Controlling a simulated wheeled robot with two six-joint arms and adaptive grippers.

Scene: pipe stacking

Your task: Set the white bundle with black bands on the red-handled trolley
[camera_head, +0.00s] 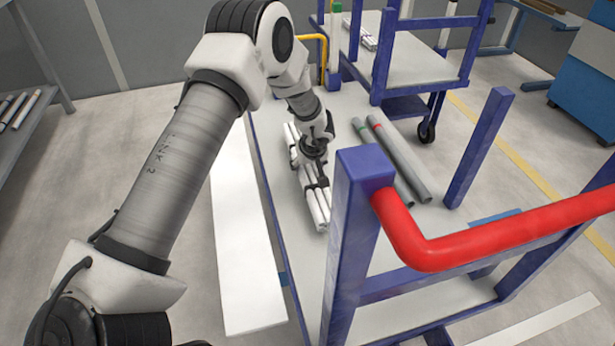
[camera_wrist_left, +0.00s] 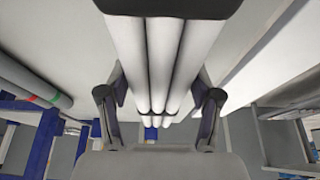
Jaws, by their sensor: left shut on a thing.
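The white bundle (camera_head: 318,206) of several pipes with black bands is over the deck of the red-handled trolley (camera_head: 298,235), near its left side, lying lengthwise. My left gripper (camera_head: 314,150) is shut on the bundle from above, near its middle. In the left wrist view the bundle (camera_wrist_left: 162,60) runs between the two fingers (camera_wrist_left: 158,105), and dark bands cross it. I cannot tell whether the bundle touches the deck or hangs just above it. The red handle (camera_head: 480,246) is at the near end on blue posts. My right gripper is not in view.
Grey pipes with a green band (camera_head: 385,155) and a red band (camera_head: 402,160) lie on the deck right of the bundle. A blue-framed cart (camera_head: 440,22) stands behind. A yellow handle (camera_head: 322,42) rises at the back left. Some deck between is bare.

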